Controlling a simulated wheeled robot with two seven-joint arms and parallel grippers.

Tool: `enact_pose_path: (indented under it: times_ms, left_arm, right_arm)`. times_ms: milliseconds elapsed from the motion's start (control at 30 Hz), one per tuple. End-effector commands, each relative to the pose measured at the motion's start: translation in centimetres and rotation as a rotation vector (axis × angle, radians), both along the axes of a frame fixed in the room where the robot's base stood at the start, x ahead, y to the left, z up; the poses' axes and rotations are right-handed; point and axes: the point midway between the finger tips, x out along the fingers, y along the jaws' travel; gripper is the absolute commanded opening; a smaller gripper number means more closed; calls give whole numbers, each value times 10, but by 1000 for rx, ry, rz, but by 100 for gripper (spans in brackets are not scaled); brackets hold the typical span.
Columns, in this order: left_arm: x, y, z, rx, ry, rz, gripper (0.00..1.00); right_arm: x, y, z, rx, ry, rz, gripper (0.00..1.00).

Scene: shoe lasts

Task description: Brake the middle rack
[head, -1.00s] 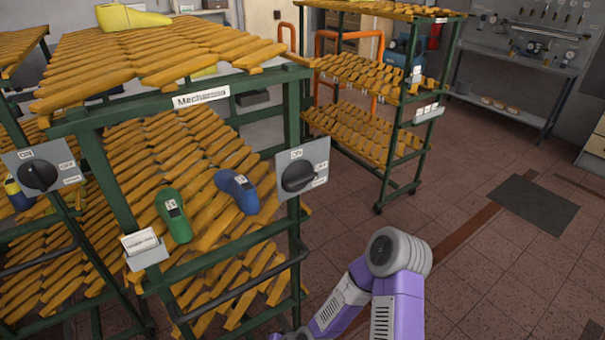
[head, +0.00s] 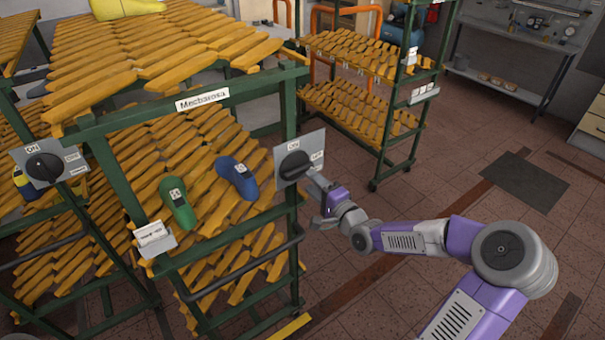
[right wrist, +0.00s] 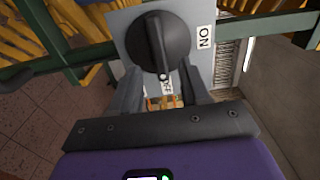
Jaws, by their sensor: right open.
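The middle rack (head: 190,117) is a green frame with slanted yellow-orange slats and a name label on its top bar. A grey plate with a black rotary knob (head: 296,164) sits on its right front post. The plate reads ON at the top and OFF at the right. In the right wrist view the knob (right wrist: 160,45) has its white mark beside the OFF label. My right gripper (head: 322,188) is open just right of the knob. Its fingers (right wrist: 160,85) lie at the knob's lower edge, apart and with nothing held. My left gripper is out of view.
A green last (head: 177,205) and a blue last (head: 236,178) lie on the middle rack. A left rack has its own knob (head: 44,168). Another rack (head: 362,112) stands behind. A black handle bar (head: 240,270) crosses the middle rack's front. The floor at right is open.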

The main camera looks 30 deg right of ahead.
Motion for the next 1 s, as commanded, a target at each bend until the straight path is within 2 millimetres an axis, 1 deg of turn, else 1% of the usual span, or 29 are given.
enact_pose_path:
  times_ms: [33,200,400,533,800,867,1000]
  left_arm:
    - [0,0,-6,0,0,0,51]
    - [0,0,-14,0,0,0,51]
    - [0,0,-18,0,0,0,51]
    - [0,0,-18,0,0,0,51]
    - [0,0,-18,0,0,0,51]
    - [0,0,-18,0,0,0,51]
    - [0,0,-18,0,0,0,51]
  right_arm:
    - [8,2,-2,0,-3,4,46]
    - [32,4,-2,1,-2,3,46]
    - [52,5,-1,1,0,2,46]
    - [57,5,-1,1,2,0,46]
    - [58,5,-1,0,3,0,46]
    - [58,5,-1,0,3,0,38]
    - [58,5,-1,0,3,0,17]
